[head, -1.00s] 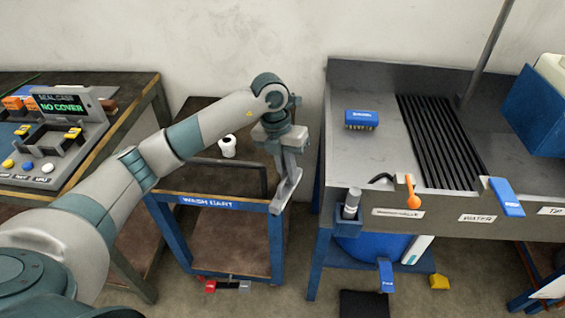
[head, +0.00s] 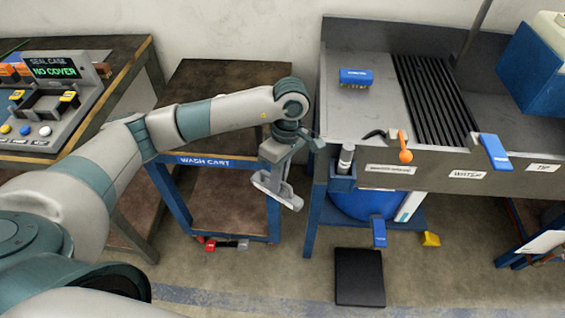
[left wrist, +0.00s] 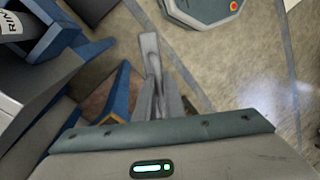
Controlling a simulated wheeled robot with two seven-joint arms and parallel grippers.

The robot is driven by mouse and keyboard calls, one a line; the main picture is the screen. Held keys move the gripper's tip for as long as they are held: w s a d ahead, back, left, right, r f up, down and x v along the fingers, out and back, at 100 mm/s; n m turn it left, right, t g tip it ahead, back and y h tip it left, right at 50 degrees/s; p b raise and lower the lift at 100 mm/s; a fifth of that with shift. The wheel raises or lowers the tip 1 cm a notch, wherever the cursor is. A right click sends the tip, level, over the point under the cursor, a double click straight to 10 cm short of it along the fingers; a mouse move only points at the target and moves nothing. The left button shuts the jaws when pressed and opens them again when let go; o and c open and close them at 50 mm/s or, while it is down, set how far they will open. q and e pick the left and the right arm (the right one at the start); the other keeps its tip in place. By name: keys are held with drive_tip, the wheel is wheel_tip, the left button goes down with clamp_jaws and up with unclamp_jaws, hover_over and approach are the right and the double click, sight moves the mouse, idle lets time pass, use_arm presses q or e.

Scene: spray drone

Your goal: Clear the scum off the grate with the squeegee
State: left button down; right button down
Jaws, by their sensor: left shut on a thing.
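The grate (head: 436,100) is a row of dark parallel slats set in the grey metal sink bench. I cannot make out any scum on it. My left gripper (head: 276,188) is in front of the wash cart's right side, left of the bench and apart from both. It is shut on a slim grey bar-like thing, and I cannot tell whether this is the squeegee. The left wrist view shows the grey fingers (left wrist: 155,80) close together over the floor. No other thing is clearly a squeegee. My right gripper is not in view.
A blue brush with yellow bristles (head: 355,77) lies left of the grate. An orange-knobbed lever (head: 404,148) and a blue lever (head: 494,150) stand at the bench's front. The wash cart (head: 230,85) is behind my left arm. A black mat (head: 359,277) lies on the floor.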

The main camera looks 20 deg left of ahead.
use_arm(q)
drive_tip(key=s+f+m+t+y, duration=0.1)
drive_tip(key=s+f+m+t, duration=0.1)
drive_tip(key=s+m, duration=0.6)
drive_tip(key=f+m, duration=0.1)
drive_tip(key=m, duration=0.6)
drive_tip(key=shift+s+y, duration=0.25)
drive_tip(key=shift+y, duration=0.15)
drive_tip(key=shift+f, duration=0.1)
